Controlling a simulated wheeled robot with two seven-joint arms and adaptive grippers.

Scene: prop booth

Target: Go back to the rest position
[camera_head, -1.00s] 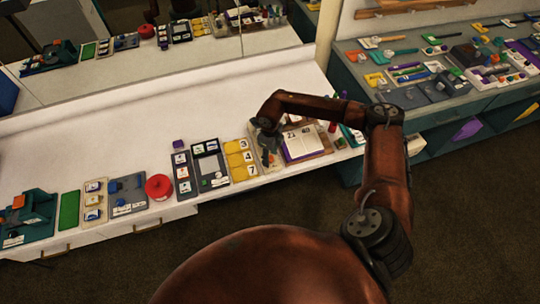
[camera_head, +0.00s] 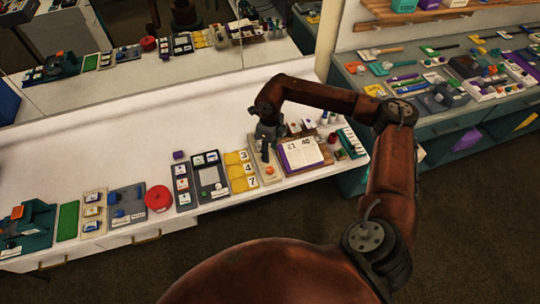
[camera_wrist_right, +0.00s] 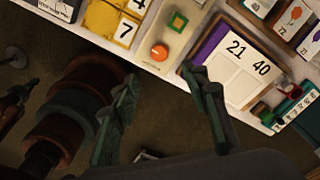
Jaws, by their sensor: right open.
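My right gripper (camera_head: 268,150) is open and empty, pointing down above the beige board (camera_head: 266,180) near the counter's front edge. In the right wrist view its two fingers (camera_wrist_right: 163,85) stand wide apart, with dark floor between them and the counter's edge beyond the tips. The beige board (camera_wrist_right: 177,42) there carries an orange knob (camera_wrist_right: 159,52) and a green square piece (camera_wrist_right: 178,21). My left gripper is not in view.
A number board reading 21 and 40 (camera_head: 302,153) lies right of the gripper. A teal shelf unit (camera_head: 460,120) stands at right. The counter behind is clear.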

